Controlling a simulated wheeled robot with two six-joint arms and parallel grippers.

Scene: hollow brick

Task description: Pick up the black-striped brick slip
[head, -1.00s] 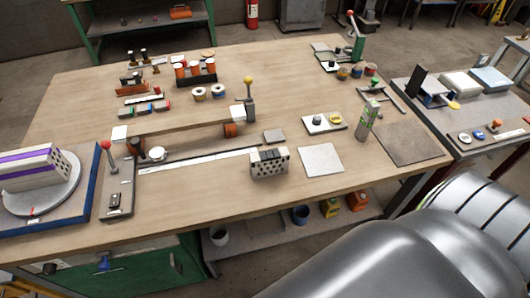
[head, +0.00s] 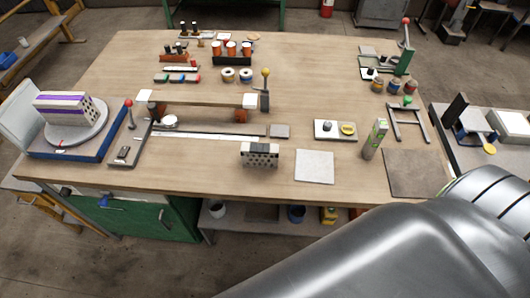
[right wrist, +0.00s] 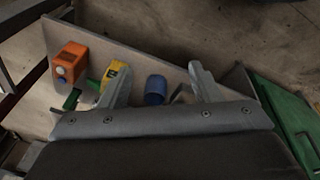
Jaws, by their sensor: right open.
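The black-striped brick slip (head: 259,154) is a pale block with holes in its front face and dark stripes on top. It stands on the workbench near the front edge, left of a light square plate (head: 314,167). My right gripper (right wrist: 158,72) shows in the right wrist view, open and empty, with its fingers wide apart. It faces a lower shelf and the floor, and the brick slip is not in that view. In the head view only my right arm shows, at the lower right. My left gripper is not in view.
A purple-striped brick (head: 66,108) sits on a turntable at the left. A green-labelled bottle (head: 375,139) and a brown plate (head: 417,172) are at the right. In the right wrist view, a blue cup (right wrist: 156,90) and orange box (right wrist: 71,62) stand on the shelf.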

